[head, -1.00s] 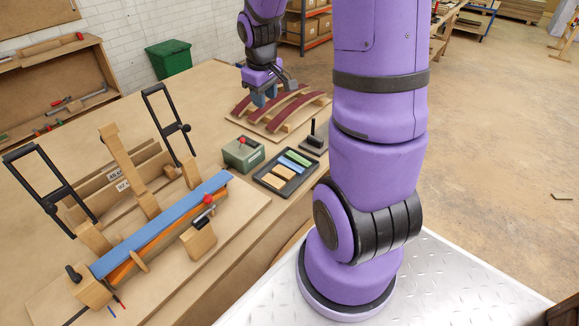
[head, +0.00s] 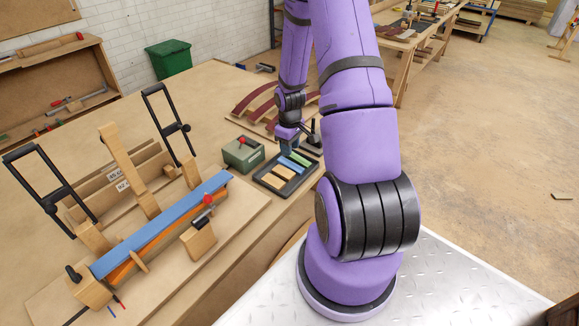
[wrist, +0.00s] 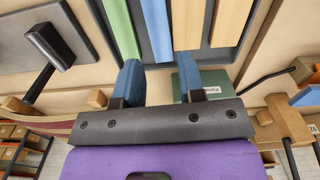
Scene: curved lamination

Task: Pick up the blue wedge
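The blue wedge (head: 289,164) lies in a dark tray (head: 268,187) on the bench, between a green wedge (head: 299,158) and tan wedges (head: 284,173). In the wrist view the blue wedge (wrist: 157,28) runs lengthwise up the picture, with the green wedge (wrist: 120,28) to its left and a tan wedge (wrist: 187,22) to its right. My gripper (wrist: 158,80) is open and empty, its two blue fingers apart. The near end of the blue wedge shows between them in the picture, with no visible contact. In the head view my gripper (head: 290,146) hangs over the tray's far part.
A green box with a red knob (head: 243,153) stands left of the tray. A black-handled tool (wrist: 45,50) on a plate is close on the other side. Curved dark red strips (head: 255,101) lie behind. The large clamping form with a blue strip (head: 165,222) fills the bench's left.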

